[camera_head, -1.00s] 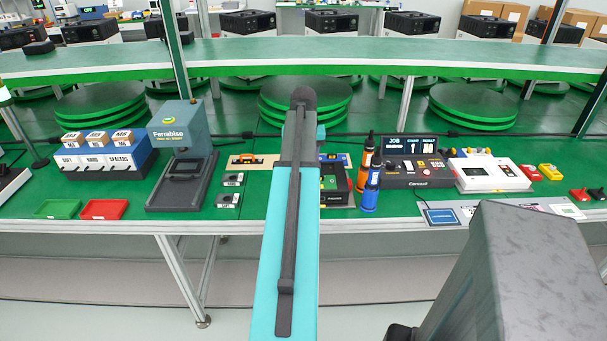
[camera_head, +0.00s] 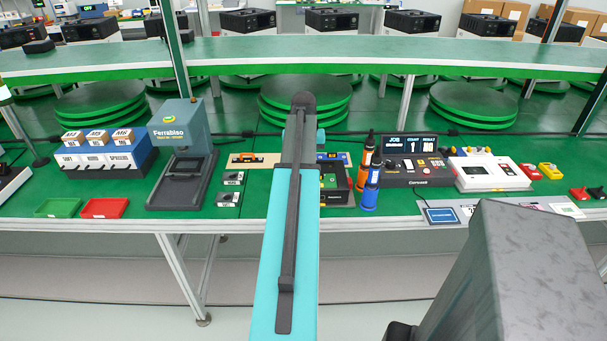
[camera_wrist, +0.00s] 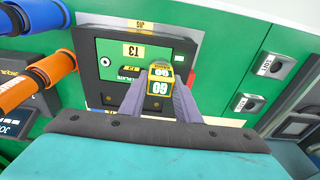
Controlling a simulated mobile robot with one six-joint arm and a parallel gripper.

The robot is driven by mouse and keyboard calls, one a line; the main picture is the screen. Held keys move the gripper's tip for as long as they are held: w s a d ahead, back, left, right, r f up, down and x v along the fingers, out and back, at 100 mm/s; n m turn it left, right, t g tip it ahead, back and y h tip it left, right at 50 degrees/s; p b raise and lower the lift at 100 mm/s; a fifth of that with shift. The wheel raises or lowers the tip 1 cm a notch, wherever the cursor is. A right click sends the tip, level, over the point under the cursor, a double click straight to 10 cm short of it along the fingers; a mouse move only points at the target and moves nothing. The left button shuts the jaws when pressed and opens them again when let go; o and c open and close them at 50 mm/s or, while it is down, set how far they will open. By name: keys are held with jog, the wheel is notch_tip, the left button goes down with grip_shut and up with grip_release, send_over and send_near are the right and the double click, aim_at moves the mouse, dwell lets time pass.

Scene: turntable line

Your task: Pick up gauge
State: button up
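The gauge (camera_wrist: 160,77) is a small yellow and black block marked "GO", seen in the middle of the wrist view. My gripper (camera_wrist: 161,92) has one grey finger on each side of it. I cannot tell whether the fingers touch its sides. Behind it is a dark-framed fixture (camera_wrist: 88,66) with a green plate and a yellow "T3" label. I cannot tell whether the gauge rests on the fixture or is off it. In the head view my arm covers the gripper and the gauge; part of the fixture (camera_head: 340,197) shows right of the arm.
Small grey blocks (camera_head: 228,199) lie left of my arm, near a Ferrabiso press (camera_head: 180,130). The dark Corsout console (camera_head: 418,178) is further right.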

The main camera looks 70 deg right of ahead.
grip_shut()
jog(key=shift+r, duration=0.1)
jog(key=shift+r+b, duration=0.4)
jog(key=shift+r, duration=1.3)
jog(key=s+a+b, duration=0.1)
jog(key=s+a, duration=0.2)
jog(key=a, duration=0.4)
jog(key=s+a+r, duration=0.1)
jog(key=s+a, duration=0.2)
jog(key=a, duration=0.4)
jog(key=shift+a+r+b, duration=0.2)
jog(key=shift+a+b, duration=0.2)
